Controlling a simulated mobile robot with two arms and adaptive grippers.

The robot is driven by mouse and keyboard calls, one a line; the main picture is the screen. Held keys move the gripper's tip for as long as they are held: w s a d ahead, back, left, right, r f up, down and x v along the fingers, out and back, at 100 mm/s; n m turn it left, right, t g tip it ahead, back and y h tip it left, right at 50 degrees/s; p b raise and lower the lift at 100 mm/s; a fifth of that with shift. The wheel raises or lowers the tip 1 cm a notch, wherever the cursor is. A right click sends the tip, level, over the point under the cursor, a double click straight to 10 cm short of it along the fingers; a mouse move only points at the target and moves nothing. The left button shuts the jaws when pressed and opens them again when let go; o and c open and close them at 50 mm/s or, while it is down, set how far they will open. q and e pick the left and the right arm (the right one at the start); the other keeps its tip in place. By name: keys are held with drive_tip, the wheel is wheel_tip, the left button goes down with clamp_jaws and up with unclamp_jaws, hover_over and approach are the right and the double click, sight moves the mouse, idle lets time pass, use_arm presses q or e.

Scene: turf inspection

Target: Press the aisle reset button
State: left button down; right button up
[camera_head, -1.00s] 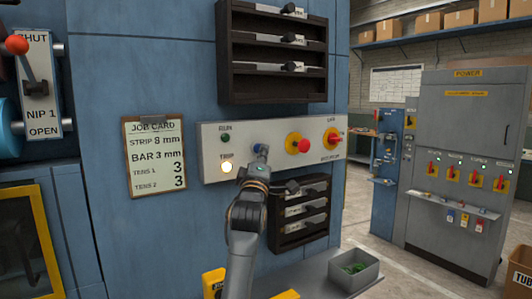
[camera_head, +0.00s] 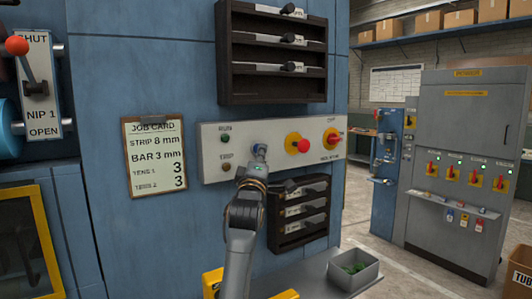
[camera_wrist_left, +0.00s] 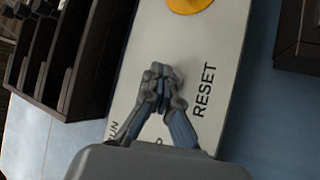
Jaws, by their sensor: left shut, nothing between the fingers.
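The pale control panel (camera_head: 213,150) is on the blue machine wall. It carries a RUN lamp (camera_head: 225,139), an unlit TRIP lamp (camera_head: 226,168), a red and yellow knob (camera_head: 297,143) and a red and yellow switch (camera_head: 330,137). My left gripper (camera_head: 260,152) is shut and empty, its tips at the panel between the lamps and the knob. In the left wrist view its fingers (camera_wrist_left: 160,88) lie beside the RESET label (camera_wrist_left: 204,90). They hide the button there, so I cannot see the contact itself.
Dark racks with handled tools stand above (camera_head: 222,60) and below (camera_head: 274,222) the panel. A job card (camera_head: 155,157) hangs to its left. A grey bin (camera_head: 354,271) sits on the ledge below. A grey POWER cabinet (camera_head: 470,120) stands farther right.

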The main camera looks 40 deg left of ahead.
idle(0.5)
use_arm(q)
drive_tip(key=shift+s+d, duration=0.35)
drive_tip(key=shift+d, duration=0.4)
drive_tip(key=shift+f, duration=0.1)
drive_tip(key=shift+s+d+b, duration=0.15)
drive_tip(key=shift+s+d, duration=0.15)
drive_tip(key=shift+d, duration=0.45)
drive_tip(key=shift+s+d+b, duration=0.1)
drive_tip(key=shift+s+d, duration=0.25)
drive_tip(key=shift+d, duration=0.45)
drive_tip(key=shift+s+d+b, duration=0.15)
drive_tip(key=shift+s+d, duration=0.15)
drive_tip(key=shift+d, duration=0.45)
